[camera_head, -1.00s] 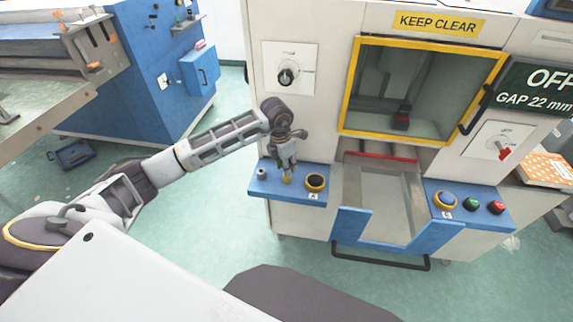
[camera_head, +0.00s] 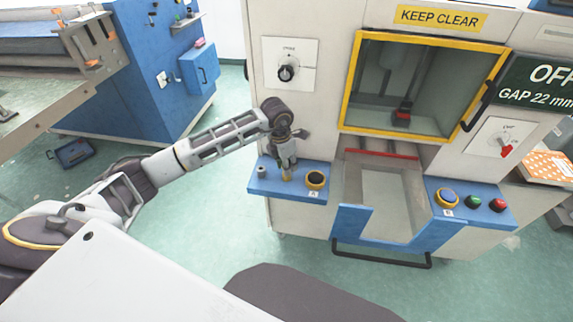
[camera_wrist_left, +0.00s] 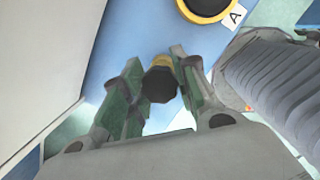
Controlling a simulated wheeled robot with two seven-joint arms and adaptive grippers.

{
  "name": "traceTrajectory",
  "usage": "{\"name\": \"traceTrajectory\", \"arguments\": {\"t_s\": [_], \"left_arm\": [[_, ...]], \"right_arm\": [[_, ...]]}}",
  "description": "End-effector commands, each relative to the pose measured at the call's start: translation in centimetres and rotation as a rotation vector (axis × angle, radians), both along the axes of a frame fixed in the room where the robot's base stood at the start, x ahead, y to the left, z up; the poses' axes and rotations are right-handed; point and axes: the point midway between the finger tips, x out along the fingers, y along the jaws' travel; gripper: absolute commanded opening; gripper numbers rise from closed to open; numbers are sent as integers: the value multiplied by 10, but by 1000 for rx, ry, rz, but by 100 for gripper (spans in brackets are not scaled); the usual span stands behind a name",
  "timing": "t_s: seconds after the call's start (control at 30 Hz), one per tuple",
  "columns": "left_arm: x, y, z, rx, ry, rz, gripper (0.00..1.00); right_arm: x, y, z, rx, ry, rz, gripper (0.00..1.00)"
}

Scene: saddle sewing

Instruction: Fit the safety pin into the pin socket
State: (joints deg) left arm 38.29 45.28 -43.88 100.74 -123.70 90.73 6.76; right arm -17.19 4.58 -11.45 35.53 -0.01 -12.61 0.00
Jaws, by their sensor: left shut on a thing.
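My left gripper (camera_head: 286,163) points down over the left blue ledge and is shut on the safety pin (camera_head: 287,178), whose yellowish lower end shows below the fingers. In the left wrist view the pin's dark faceted head (camera_wrist_left: 160,86) sits between the green finger pads of the left gripper (camera_wrist_left: 159,72), with a yellow part behind it. I cannot tell whether the pin's lower end is in a hole or only touching the ledge. A small grey round fitting (camera_head: 262,171) stands left of the pin; I cannot tell whether it is the pin socket. My right gripper is not in view.
A yellow-ringed black button (camera_head: 316,180) marked A is close to the pin's right. The blue ledge (camera_head: 257,187) meets the white machine front. A yellow-framed window (camera_head: 346,105), an open chute (camera_head: 385,190) and a right ledge with several buttons (camera_head: 473,202) lie to the right.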

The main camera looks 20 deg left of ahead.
Motion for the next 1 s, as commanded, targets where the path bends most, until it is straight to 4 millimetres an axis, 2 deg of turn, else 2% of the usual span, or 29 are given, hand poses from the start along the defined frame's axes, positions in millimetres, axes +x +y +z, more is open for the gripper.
{"name": "traceTrajectory", "arguments": {"t_s": [0.37, 0.4, 0.57, 1.0], "left_arm": [[-1, 0, -5, 1, 3, 0, 1], [-1, 0, -5, 1, 3, 0, 34], [-1, 0, -4, 0, 2, 0, 54], [0, 0, -1, 1, 1, 0, 54]], "right_arm": [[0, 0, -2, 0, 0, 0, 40], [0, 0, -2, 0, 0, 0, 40], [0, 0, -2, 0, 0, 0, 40], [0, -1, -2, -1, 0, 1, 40]]}}
